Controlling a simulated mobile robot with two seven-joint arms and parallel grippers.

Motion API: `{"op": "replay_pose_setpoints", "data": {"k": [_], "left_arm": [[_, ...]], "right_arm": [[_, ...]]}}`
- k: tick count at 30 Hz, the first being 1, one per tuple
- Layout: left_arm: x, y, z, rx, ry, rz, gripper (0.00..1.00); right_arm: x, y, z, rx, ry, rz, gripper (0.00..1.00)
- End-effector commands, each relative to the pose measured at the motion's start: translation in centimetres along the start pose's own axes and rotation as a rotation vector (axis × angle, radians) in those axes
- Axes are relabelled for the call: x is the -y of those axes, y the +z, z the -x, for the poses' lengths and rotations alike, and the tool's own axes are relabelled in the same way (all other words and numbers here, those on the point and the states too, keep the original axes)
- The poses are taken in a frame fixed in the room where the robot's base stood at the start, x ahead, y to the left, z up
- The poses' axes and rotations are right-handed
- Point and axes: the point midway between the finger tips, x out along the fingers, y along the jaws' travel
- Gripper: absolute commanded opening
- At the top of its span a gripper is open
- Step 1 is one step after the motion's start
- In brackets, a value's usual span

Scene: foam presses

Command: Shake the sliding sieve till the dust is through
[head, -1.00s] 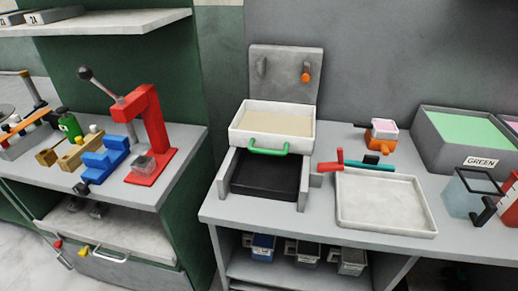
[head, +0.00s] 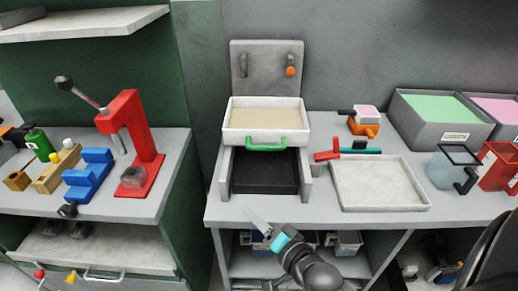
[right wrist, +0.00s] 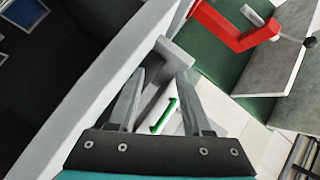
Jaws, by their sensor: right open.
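The sliding sieve (head: 264,124) is a white square tray with tan material in it and a green handle (head: 266,144) on its front. It sits at the back of a grey frame with two side rails (head: 224,172), above a black bed (head: 265,172). My right gripper (head: 262,222) is in front of the bench edge, below and apart from the handle. In the right wrist view its two fingers (right wrist: 157,98) are spread with nothing between them, and the green handle (right wrist: 165,116) shows beyond them. My left gripper is in no view.
A grey panel with knobs (head: 267,65) stands behind the sieve. A white tray (head: 380,205) lies right of it, with red and teal tools (head: 345,152) at its back edge. A red press (head: 130,140) stands on the left bench. Bins of green (head: 440,108) and pink material are at right.

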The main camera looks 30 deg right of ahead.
Motion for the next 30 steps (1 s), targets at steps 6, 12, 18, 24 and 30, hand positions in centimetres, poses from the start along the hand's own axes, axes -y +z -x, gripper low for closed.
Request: {"op": "replay_pose_setpoints", "data": {"k": [6, 12, 18, 24, 30], "left_arm": [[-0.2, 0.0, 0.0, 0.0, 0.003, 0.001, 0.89], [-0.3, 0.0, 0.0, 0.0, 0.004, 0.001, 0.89], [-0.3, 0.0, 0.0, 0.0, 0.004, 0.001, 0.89], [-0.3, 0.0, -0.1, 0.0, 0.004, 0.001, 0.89], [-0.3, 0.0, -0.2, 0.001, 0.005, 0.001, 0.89]], "right_arm": [[-0.2, -3.9, 0.0, -0.152, -0.127, -0.188, 0.5], [-0.6, -7.8, 1.0, -0.293, -0.268, -0.364, 0.5], [-0.6, -9.4, 1.6, -0.349, -0.334, -0.429, 0.5], [-0.2, -10.2, 0.1, -0.352, -0.34, -0.431, 0.5], [0.6, -11.5, -2.8, -0.352, -0.339, -0.431, 0.5]]}}
